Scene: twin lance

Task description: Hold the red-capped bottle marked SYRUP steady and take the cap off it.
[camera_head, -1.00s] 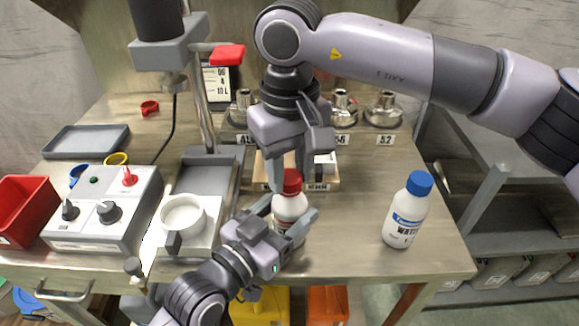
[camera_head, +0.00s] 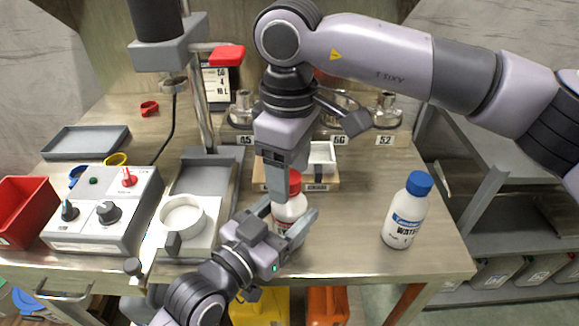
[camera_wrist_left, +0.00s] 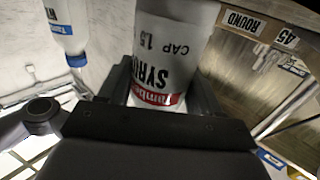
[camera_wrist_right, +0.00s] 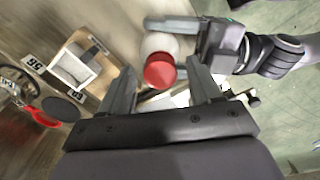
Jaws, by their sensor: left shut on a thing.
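The SYRUP bottle (camera_head: 290,212) stands upright at the front of the bench, its red cap (camera_head: 295,183) on top. My left gripper (camera_head: 288,210) is shut on the bottle's white body; its label reads upside down between the fingers in the left wrist view (camera_wrist_left: 155,75). My right gripper (camera_head: 283,188) points down at the cap from above. In the right wrist view the cap (camera_wrist_right: 160,71) lies between the fingers of this open gripper (camera_wrist_right: 160,78), with a gap on each side. In the head view a right finger partly hides the cap.
A blue-capped WATER bottle (camera_head: 406,212) stands to the right. A control box (camera_head: 103,208) and a stand with a white dish (camera_head: 183,216) are at the left. The bench is clear between the two bottles.

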